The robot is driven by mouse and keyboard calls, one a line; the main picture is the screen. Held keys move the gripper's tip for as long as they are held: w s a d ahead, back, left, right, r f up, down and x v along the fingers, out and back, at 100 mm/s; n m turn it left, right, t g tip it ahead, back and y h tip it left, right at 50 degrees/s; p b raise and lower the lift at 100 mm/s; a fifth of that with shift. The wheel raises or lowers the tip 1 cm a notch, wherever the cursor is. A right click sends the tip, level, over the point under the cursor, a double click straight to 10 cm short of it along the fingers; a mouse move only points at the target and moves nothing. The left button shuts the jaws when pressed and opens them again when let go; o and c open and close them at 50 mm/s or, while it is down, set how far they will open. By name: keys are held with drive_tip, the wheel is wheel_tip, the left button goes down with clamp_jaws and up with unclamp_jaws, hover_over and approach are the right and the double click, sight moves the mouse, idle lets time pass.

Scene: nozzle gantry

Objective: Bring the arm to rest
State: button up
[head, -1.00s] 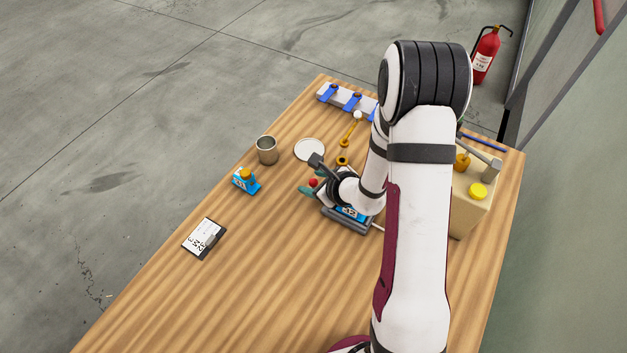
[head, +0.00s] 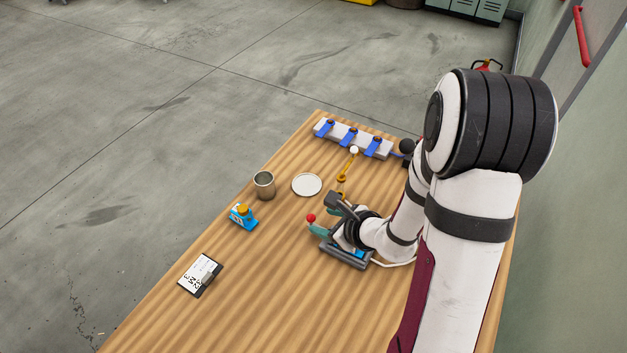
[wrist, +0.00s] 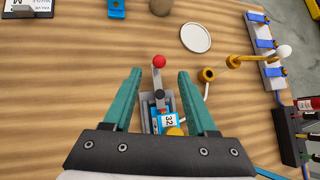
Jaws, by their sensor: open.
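My gripper (wrist: 159,82) is open, its two teal fingers spread and empty in the wrist view. Below and between them is a grey fixture with a red-knobbed lever (wrist: 159,62). In it sits a blue block (wrist: 163,122) marked 32 with a yellow top, partly hidden by the gripper body. I cannot tell the height gap between fingers and fixture. In the head view my gripper (head: 318,230) is over the far-left side of the same fixture (head: 345,258), and my arm hides much of the table's right side.

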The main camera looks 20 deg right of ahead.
drive_tip(key=a+r+n+y, duration=0.3)
drive_tip(key=a+r+n, duration=0.2)
drive_tip(key=a+r, duration=0.2)
drive_tip(key=s+a+r+n+g+y, duration=0.3)
drive_tip(key=s+a+r+n+g, duration=0.25)
drive_tip(key=s+a+n, duration=0.45)
drive_tip(key=s+d+n+g+h, duration=0.1)
drive_tip(key=s+d+n+h, duration=0.2)
drive_tip(key=s, duration=0.4)
drive_tip(key=s+d+r+n+g+h, duration=0.1)
drive_tip(key=s+d+n+g+h, duration=0.1)
drive_tip(key=s+d+n+h, duration=0.2)
drive_tip(key=s+d+n, duration=0.1)
drive_tip(key=s+d, duration=0.1)
drive_tip(key=s, duration=0.1)
drive_tip(key=shift+s+d+h, duration=0.15)
drive_tip(key=shift+d+h, duration=0.15)
drive_tip(key=shift+d, duration=0.1)
